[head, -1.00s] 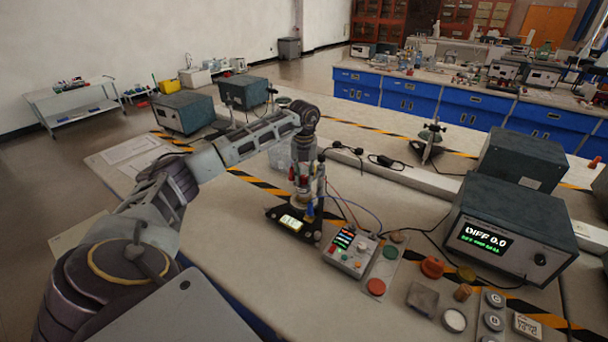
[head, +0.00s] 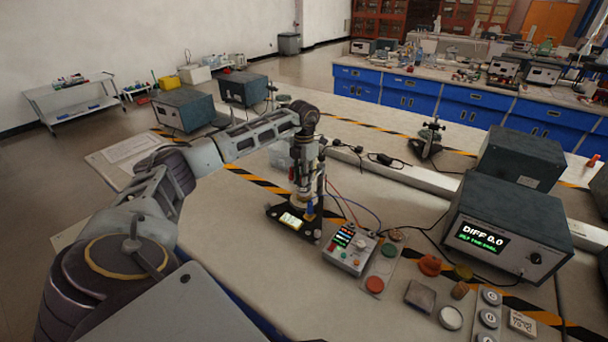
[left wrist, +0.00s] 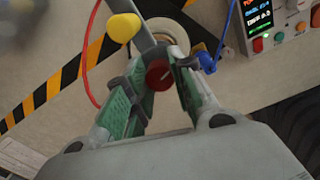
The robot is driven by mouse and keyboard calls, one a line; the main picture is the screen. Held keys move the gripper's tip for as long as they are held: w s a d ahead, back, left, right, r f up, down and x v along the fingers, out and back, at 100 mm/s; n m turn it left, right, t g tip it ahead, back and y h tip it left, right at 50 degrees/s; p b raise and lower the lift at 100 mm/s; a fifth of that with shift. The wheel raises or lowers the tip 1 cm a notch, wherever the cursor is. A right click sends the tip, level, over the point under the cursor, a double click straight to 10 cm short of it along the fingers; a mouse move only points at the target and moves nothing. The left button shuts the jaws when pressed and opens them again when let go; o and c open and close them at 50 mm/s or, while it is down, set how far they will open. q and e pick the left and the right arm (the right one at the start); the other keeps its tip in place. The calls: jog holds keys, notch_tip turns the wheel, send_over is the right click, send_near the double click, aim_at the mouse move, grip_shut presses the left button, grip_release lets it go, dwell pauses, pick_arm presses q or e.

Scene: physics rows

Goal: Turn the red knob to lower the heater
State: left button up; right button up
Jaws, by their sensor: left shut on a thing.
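In the left wrist view the red knob (left wrist: 159,75) shows a pale pointer line on its face. It lies between the two green-padded fingers of my left gripper (left wrist: 160,62), which is shut on it from both sides. The gripper hides the knob there. The display's reading is too blurred to tell. My right gripper is in no view.
A control box (head: 350,252) with a small screen and buttons stands just right of the instrument. Red and blue wires (head: 350,205) run close beside the gripper. A yellow knob-like part (left wrist: 123,27) is near the fingers. A large unit reading DIFF 0.0 (head: 483,238) stands further right.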

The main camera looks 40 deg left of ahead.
pick_arm(q)
jog(key=m, duration=0.6)
jog(key=shift+m, duration=2)
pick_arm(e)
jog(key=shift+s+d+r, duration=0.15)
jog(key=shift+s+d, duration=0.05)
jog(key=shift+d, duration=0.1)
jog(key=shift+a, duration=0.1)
pick_arm(q)
jog(key=o, duration=0.8)
jog(key=shift+c, duration=0.2)
jog(key=shift+r, duration=0.85)
notch_tip(320, 180, up, 10)
jog(key=shift+r, duration=0.2)
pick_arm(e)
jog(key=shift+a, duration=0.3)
